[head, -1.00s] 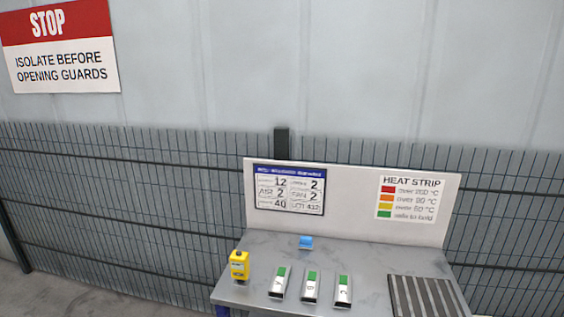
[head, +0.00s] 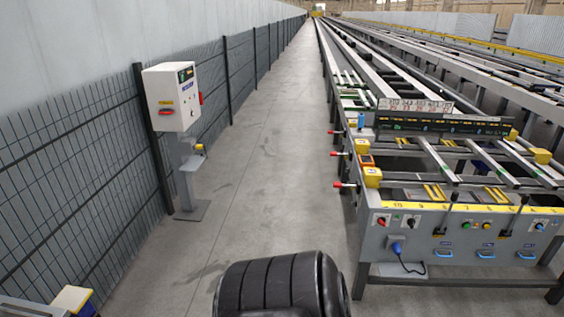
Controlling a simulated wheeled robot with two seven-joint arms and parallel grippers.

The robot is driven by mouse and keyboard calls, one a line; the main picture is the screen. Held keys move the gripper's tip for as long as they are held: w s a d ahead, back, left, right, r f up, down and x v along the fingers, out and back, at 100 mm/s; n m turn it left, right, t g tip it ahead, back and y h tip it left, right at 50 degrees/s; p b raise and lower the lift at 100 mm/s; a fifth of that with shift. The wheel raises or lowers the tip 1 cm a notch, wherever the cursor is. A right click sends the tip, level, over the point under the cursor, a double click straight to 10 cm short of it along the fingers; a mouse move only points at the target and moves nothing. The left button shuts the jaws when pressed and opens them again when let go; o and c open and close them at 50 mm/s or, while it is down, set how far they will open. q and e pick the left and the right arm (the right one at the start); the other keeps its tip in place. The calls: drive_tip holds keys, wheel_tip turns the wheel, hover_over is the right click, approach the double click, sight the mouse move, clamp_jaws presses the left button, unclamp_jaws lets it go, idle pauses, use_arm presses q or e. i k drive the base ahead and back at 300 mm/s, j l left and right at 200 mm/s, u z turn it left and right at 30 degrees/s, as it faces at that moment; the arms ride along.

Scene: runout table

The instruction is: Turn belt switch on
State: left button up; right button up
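The runout table's front panel (head: 450,258) stands at the right in the head view. A grey control cabinet (head: 172,98) with a red handle (head: 166,111) stands on a post by the fence at the left. Neither gripper is in view; a dark rounded part of mine fills the bottom middle.
Clear concrete floor (head: 262,160) runs between the mesh fence (head: 70,170) and the long table. Red-tipped levers (head: 338,184) stick out from the table's left side. A blue plug (head: 397,247) with a cable hangs on the panel. A pale box-like thing (head: 70,299) shows at bottom left.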

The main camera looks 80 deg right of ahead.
sight(382, 221)
drive_tip(key=z, duration=4)
